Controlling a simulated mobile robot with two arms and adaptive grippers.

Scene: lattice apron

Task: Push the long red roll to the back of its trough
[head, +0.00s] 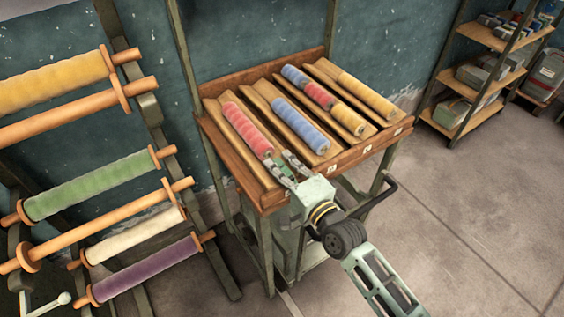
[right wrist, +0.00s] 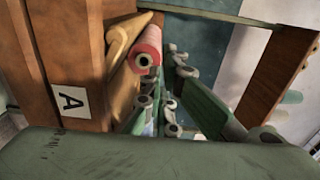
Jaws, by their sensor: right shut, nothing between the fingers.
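The long red roll (head: 246,130) lies lengthwise in the leftmost trough (head: 268,181) of the slanted wooden rack. Bare trough shows in front of its near end; a small gap at its far end is hard to judge. My right gripper (head: 281,163) is shut and empty, its fingertips close by the roll's near end, on the right side. In the right wrist view the roll's round end (right wrist: 147,59) shows just left of the fingers (right wrist: 178,62). I cannot tell whether they touch it. My left gripper is not in view.
Right of the red roll lie a blue roll (head: 300,125), a row of short blue, red and yellow rolls, and a yellow roll (head: 367,96). Wooden ridges separate the troughs. A rack of large rolls (head: 98,187) stands left, shelves (head: 490,70) at back right. The floor at right is clear.

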